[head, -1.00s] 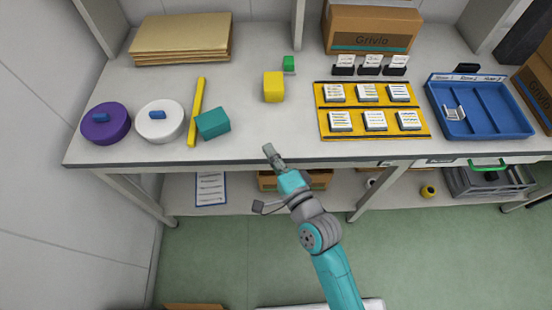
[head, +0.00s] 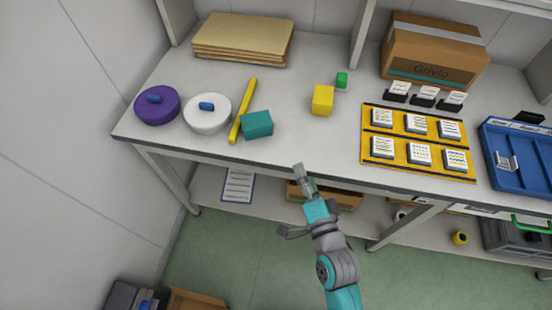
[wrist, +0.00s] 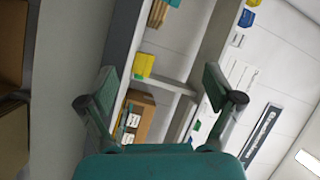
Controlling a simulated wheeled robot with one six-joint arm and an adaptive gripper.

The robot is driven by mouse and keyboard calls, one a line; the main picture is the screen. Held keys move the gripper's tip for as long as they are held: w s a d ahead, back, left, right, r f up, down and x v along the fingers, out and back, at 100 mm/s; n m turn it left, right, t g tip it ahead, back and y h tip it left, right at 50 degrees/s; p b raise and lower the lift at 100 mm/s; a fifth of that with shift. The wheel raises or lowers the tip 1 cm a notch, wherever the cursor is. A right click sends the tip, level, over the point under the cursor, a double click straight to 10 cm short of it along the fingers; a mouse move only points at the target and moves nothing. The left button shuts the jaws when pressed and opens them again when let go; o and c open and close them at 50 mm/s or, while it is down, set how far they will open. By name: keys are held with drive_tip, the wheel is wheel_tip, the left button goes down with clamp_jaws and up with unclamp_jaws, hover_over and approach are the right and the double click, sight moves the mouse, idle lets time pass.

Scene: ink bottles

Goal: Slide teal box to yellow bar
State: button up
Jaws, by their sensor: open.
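The teal box (head: 257,124) sits on the white table in the head view. It stands just right of the lower part of the yellow bar (head: 243,110), with a very narrow gap or touching; I cannot tell which. The bar lies slanted, its upper end to the right. My gripper (head: 300,172) is in front of the table's front edge, right of and below the teal box, and holds nothing. In the wrist view my gripper (wrist: 160,85) has its two fingers spread wide. The teal box cannot be made out surely there.
A yellow card tray (head: 395,166) lies further right. Table between teal box and tray is partly clear.

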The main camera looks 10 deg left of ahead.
drive_tip(key=a+f+n, duration=0.1)
drive_tip(key=n, duration=1.3)
approach(258, 129)
drive_tip(key=shift+d+f, duration=0.2)
drive_tip(key=shift+d, duration=0.1)
drive_tip(key=shift+w+a+r, duration=0.15)
drive_tip(key=shift+a, duration=0.1)
drive_tip(key=shift+w, duration=0.1)
drive_tip(key=x, duration=1)
drive_tip(key=shift+w+a, duration=0.2)
drive_tip(key=shift+w, duration=0.05)
drive_tip(key=c, duration=1)
